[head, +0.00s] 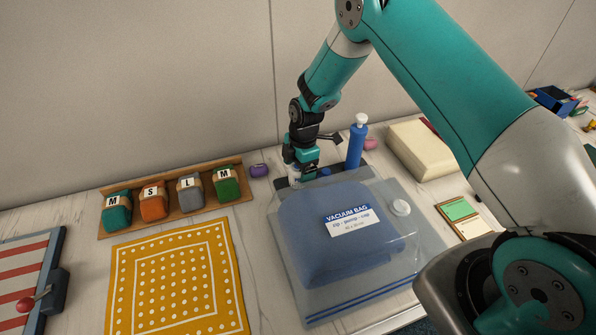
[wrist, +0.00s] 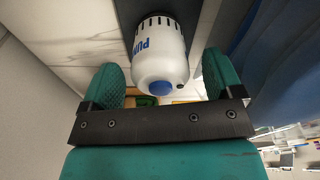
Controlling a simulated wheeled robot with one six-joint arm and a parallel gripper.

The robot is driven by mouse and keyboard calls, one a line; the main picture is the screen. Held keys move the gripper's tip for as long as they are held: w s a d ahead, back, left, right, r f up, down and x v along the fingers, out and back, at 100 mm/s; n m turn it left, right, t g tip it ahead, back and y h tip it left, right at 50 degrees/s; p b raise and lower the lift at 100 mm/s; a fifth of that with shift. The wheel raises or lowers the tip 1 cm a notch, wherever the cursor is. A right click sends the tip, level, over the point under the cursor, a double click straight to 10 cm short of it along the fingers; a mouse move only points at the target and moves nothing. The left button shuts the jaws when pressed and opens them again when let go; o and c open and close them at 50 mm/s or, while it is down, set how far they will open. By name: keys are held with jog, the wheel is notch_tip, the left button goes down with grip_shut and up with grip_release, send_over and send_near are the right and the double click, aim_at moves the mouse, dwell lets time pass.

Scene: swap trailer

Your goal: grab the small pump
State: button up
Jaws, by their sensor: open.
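The small pump (wrist: 158,55) is a white rounded cylinder with dark slots, blue lettering and a blue button. In the wrist view it sits between the two green fingers of my gripper (wrist: 163,78), with gaps on both sides. The gripper is open and holds nothing. In the head view my gripper (head: 301,168) is low over the back of the table, behind the vacuum bag. The pump is mostly hidden there by the gripper.
The clear vacuum bag (head: 300,285) with blue cloth inside lies just in front. A tall blue bottle (head: 356,148) stands close to the right. A wooden tray (head: 180,209) of several labelled rolls and a yellow dotted cloth (head: 230,285) lie left. A cream block (head: 421,149) is at right.

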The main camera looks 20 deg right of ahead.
jog(key=shift+a+f, duration=0.1)
jog(key=shift+f, duration=0.45)
jog(key=c, duration=1)
jog(key=shift+c, duration=0.7)
jog(key=shift+r, duration=0.15)
